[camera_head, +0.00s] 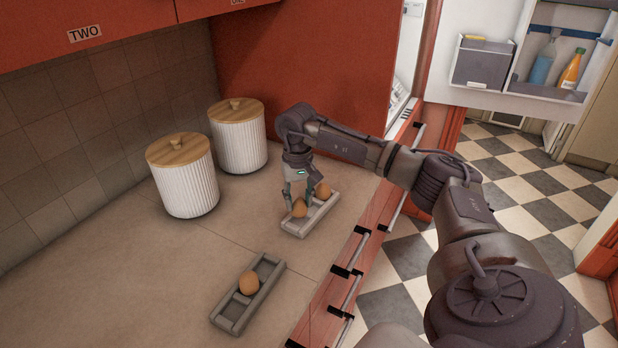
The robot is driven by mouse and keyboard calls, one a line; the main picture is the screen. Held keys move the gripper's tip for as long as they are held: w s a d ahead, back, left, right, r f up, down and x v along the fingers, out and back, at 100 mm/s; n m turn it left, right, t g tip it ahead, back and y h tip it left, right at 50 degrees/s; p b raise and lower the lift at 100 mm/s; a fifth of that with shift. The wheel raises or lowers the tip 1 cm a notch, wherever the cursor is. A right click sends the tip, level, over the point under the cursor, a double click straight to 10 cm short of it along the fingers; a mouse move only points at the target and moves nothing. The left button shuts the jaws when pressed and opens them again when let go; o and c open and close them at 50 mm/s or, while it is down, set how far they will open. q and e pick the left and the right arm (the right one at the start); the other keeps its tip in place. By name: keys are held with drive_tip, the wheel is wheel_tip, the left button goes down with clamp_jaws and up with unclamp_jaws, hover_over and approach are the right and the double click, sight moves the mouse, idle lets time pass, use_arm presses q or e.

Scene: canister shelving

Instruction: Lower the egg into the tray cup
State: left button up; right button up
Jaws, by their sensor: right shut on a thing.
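My right gripper (299,202) points down over the far grey tray (318,218). It is shut on a brown egg (299,209), which is at the tray's left end. I cannot tell whether this egg touches the cup or hangs just above it. A second brown egg (322,189) sits at the far end of the same tray, close beside the gripper and partly hidden by it. A nearer grey tray (230,313) holds one brown egg (249,283) in about its middle. My left gripper is not in view.
Two white ribbed canisters with wooden lids, a nearer one (183,180) and a farther one (238,140), stand left of the far tray. The beige counter (130,260) is clear at the front left. The counter's red front with handles (345,270) runs along the right.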

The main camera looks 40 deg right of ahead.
drive_tip(key=shift+f+b, duration=1)
drive_tip(key=shift+f, duration=0.5)
idle(0.4)
drive_tip(key=o, duration=1.2)
drive_tip(key=shift+r, duration=0.2)
wheel_tip(320, 180, up, 12)
drive_tip(key=shift+f, duration=0.15)
